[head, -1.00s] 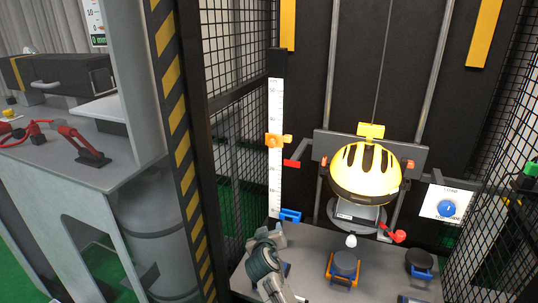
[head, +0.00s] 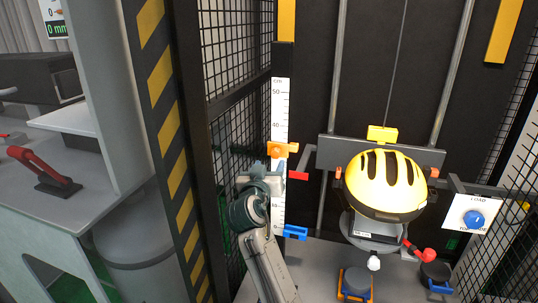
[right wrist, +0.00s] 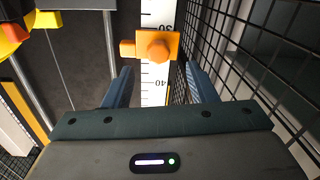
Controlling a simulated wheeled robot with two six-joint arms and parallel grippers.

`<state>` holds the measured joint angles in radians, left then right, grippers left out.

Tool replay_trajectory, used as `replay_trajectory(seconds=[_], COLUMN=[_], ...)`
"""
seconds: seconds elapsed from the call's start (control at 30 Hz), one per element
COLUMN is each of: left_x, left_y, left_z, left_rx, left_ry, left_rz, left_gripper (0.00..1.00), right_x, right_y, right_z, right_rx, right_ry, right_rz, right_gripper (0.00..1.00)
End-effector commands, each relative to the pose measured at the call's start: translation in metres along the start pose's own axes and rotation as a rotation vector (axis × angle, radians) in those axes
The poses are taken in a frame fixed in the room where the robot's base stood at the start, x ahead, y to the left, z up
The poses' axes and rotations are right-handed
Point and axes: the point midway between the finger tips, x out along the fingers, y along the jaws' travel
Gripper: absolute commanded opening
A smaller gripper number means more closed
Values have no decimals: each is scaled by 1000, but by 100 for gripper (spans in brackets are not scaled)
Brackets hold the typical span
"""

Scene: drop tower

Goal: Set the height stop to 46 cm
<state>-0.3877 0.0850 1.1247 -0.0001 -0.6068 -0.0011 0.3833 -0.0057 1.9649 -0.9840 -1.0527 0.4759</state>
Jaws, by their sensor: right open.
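The height stop is an orange clamp with a knob (head: 283,150) on the white vertical scale (head: 281,105). It sits below the 40 mark in the head view, roughly in the low 30s; the exact reading is unclear. My right gripper (head: 268,172) is just below the stop, in front of the scale. In the right wrist view, its open fingers (right wrist: 159,80) lie to either side of the scale, with the orange stop (right wrist: 156,46) beyond the tips and apparently nothing between them. My left gripper is not in view.
A yellow helmet (head: 385,183) hangs right of the scale, with a red tab (head: 298,175) between them. A blue clamp (head: 295,232) is lower on the scale. Black mesh (head: 235,125) closes off the left side. A blue load dial (head: 474,219) is at right.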

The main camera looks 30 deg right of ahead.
Motion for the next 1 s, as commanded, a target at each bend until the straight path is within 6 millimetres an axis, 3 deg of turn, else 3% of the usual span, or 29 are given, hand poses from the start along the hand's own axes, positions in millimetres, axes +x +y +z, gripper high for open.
replay_trajectory(seconds=[0.3,0.7,0.73,1.0], left_x=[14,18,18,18], left_y=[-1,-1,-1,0], left_z=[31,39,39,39], left_rx=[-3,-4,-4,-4], left_ry=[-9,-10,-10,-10], left_rz=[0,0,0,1], left_gripper=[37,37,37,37], right_x=[48,59,59,59], right_y=[1,0,0,0], right_z=[-2,0,0,0], right_rx=[-4,-1,-1,-1], right_ry=[0,0,0,-1], right_rz=[2,0,0,0], right_gripper=[52,52,50,0])
